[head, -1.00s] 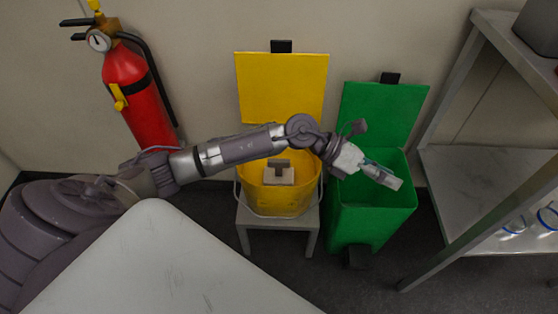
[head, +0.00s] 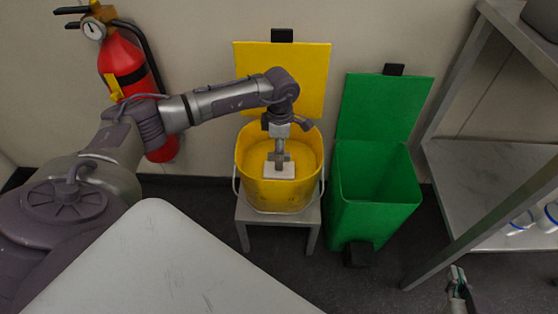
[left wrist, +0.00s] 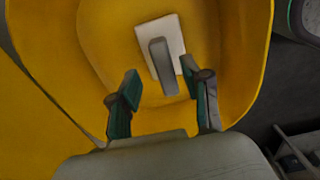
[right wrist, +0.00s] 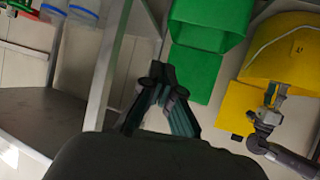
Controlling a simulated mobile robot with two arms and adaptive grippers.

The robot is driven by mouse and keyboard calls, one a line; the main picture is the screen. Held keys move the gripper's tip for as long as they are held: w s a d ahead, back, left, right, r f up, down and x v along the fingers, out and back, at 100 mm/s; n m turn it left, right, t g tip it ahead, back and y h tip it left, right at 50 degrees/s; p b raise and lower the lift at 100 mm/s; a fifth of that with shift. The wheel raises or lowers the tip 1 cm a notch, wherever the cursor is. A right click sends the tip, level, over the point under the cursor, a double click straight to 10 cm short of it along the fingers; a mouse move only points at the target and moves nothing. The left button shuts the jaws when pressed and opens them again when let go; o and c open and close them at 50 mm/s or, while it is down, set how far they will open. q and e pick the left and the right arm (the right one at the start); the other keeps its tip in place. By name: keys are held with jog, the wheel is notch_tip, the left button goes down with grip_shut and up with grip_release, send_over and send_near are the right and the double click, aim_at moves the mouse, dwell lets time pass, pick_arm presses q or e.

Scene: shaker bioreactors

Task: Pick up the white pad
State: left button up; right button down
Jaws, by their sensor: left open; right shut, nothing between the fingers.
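The white pad (head: 270,170) lies inside the yellow bucket (head: 283,196), with a grey bar-shaped handle on top. In the left wrist view the pad (left wrist: 172,30) lies flat on the bucket floor, and its handle (left wrist: 163,68) shows between my fingers. My left gripper (head: 280,156) points down into the bucket over the pad. In the left wrist view its fingers (left wrist: 161,77) are apart, one on each side of the handle's near end; contact is not visible. My right gripper (head: 455,272) is low at the right, shut and empty, also seen in the right wrist view (right wrist: 158,70).
The bucket stands on a small grey stool (head: 246,217), its yellow lid (head: 290,75) upright behind. A green bin (head: 375,205) stands close on the right. A metal shelf (head: 470,190) is further right, a fire extinguisher (head: 128,75) on the left wall, a white table (head: 160,265) in front.

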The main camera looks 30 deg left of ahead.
aim_at(285, 170)
pick_arm(q)
jog(key=f, duration=0.1)
jog(key=f+b, duration=0.1)
jog(key=f, duration=0.3)
jog(key=shift+s+d+f+b, duration=0.2)
jog(key=shift+d+b, duration=0.1)
jog(key=shift+b, duration=0.1)
jog(key=shift+f, duration=0.15)
pick_arm(e)
jog(key=w+a+r+t+y, duration=0.1)
jog(key=w+a+r+t, duration=0.1)
jog(key=r+t, duration=0.3)
notch_tip(285, 170, up, 2)
jog(key=shift+w+r, duration=0.2)
jog(key=shift+w, duration=0.3)
pick_arm(q)
jog(key=shift+c, duration=0.2)
grip_shut()
